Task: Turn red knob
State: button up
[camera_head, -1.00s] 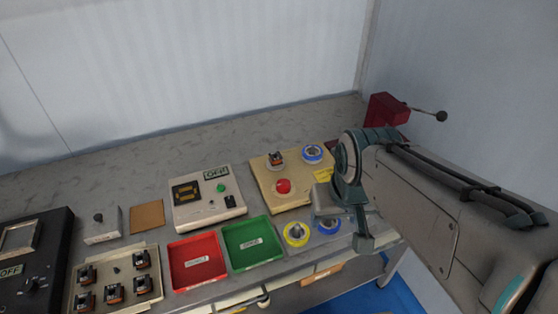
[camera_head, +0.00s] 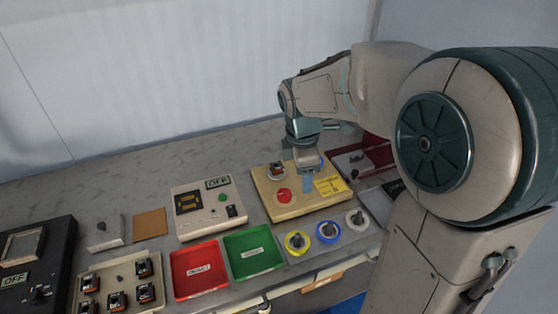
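The red knob (camera_head: 284,195) is a round red cap on the front left part of a tan box (camera_head: 278,212) at the middle right of the bench. My gripper (camera_head: 308,184) points down over the same box, to the right of the red knob and apart from it. Its fingers are small and partly hidden, so I cannot tell whether they are open or shut. A small coil-like part (camera_head: 276,170) sits at the back of the box, left of my gripper. A blue-ringed spool behind my gripper is mostly hidden.
A yellow label (camera_head: 330,185) lies on the box's right side. Yellow (camera_head: 297,242), blue (camera_head: 328,231) and white (camera_head: 357,219) spools stand in front. A green tray (camera_head: 252,251), a red tray (camera_head: 199,269) and a meter box (camera_head: 207,208) are left. A dark red machine (camera_head: 377,154) is behind my arm.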

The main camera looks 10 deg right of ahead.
aim_at(285, 192)
jog(key=w+a+f+n+y, duration=0.1)
jog(key=w+a+f+n, duration=0.1)
jog(key=w+n, duration=0.65)
jog(key=shift+n+g, duration=0.3)
jog(key=shift+n, duration=0.25)
jog(key=f, duration=1.3)
jog(key=shift+w+a+f+p, duration=0.1)
jog(key=shift+a+f+p, duration=0.25)
jog(key=shift+a+f, duration=0.05)
jog(key=c, duration=1)
